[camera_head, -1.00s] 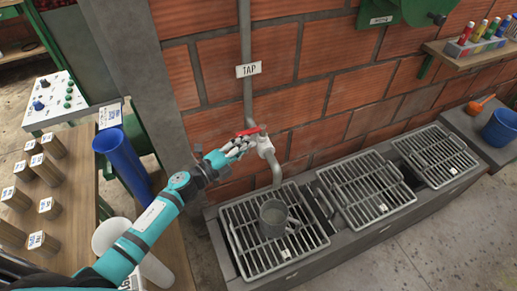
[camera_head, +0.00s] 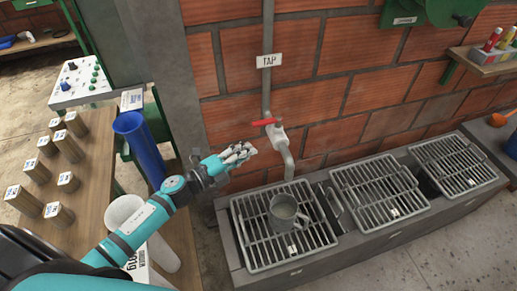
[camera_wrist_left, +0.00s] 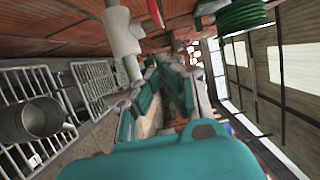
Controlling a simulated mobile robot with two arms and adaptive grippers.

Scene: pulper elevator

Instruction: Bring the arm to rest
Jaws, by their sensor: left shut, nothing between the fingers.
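My left arm comes in from the left in the head view, and its gripper (camera_head: 240,154) is shut and empty. The gripper is in the air to the left of the tap (camera_head: 277,136) and below its red handle (camera_head: 264,122), apart from both. A grey metal mug (camera_head: 284,212) stands upright on the left grate under the spout. In the left wrist view the tap's white body (camera_wrist_left: 121,32) is at the upper left and the mug (camera_wrist_left: 42,117) at the lower left. My right gripper is not in view.
Three metal grates (camera_head: 379,190) lie along the trough by the brick wall. A blue tube (camera_head: 140,145) and a white cylinder (camera_head: 125,212) are near my forearm. A wooden table (camera_head: 90,185) with several labelled wooden blocks is on the left. A blue bucket (camera_head: 511,146) is at the right edge.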

